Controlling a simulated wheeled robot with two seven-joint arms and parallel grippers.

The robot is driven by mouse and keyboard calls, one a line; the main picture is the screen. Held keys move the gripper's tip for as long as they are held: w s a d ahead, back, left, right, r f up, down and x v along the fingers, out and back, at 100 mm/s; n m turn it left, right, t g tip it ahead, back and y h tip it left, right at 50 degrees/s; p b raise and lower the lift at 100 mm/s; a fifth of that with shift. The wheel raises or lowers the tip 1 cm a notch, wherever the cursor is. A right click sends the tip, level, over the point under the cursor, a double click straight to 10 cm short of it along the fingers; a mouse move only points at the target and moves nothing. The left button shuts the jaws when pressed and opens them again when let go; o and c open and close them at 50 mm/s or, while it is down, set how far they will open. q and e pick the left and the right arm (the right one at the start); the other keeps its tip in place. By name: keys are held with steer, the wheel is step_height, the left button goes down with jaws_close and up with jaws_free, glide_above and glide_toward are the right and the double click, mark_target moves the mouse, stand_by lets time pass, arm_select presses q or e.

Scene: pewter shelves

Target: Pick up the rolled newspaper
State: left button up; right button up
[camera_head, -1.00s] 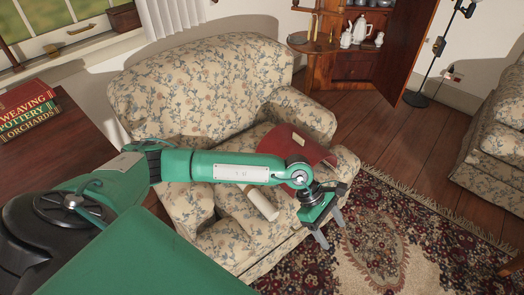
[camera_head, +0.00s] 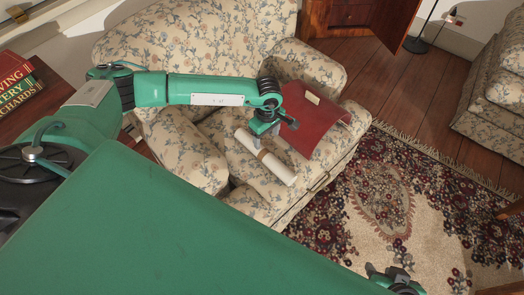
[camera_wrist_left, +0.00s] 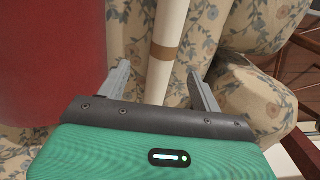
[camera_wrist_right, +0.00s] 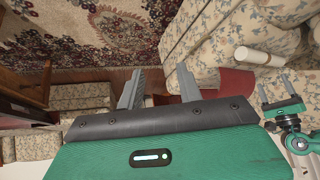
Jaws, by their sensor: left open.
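The rolled newspaper (camera_head: 279,170) is a white roll with a brown band, lying on the floral sofa seat. My left gripper (camera_head: 264,137) is over the roll near its band. In the left wrist view my left gripper (camera_wrist_left: 158,71) is open, and the newspaper (camera_wrist_left: 170,25) runs between its fingers; I cannot tell whether they touch it. The newspaper (camera_wrist_right: 258,57) and my left gripper (camera_wrist_right: 274,89) also show in the right wrist view. My right gripper (camera_wrist_right: 160,70) is open and empty, away from the sofa.
A curved red object (camera_head: 310,120) lies beside the newspaper on the sofa (camera_head: 185,45); it is close to the left fingers in the left wrist view (camera_wrist_left: 50,60). Books (camera_head: 18,85) lie on a table at left. A patterned rug (camera_head: 385,205) covers the floor at right.

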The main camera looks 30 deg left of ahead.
mark_target(264, 152)
arm_select(q)
step_height(264, 152, down, 4)
steer(key=f, duration=0.3)
steer(key=f+b, duration=0.1)
steer(key=shift+s+a+f, duration=0.25)
steer(key=shift+s+f, duration=0.1)
steer(key=shift+f, duration=0.35)
arm_select(e)
steer(key=a, duration=0.1)
steer(key=w+t, duration=0.1)
steer(key=a, duration=0.1)
steer(key=shift+w+a+f+t+y, duration=0.2)
steer(key=shift+w+a+t+y, duration=0.1)
steer(key=shift+y, duration=0.1)
arm_select(q)
steer(key=c, duration=1.1)
steer(key=shift+c, duration=0.4)
steer(key=shift+r, duration=0.15)
arm_select(e)
steer(key=shift+s, duration=0.1)
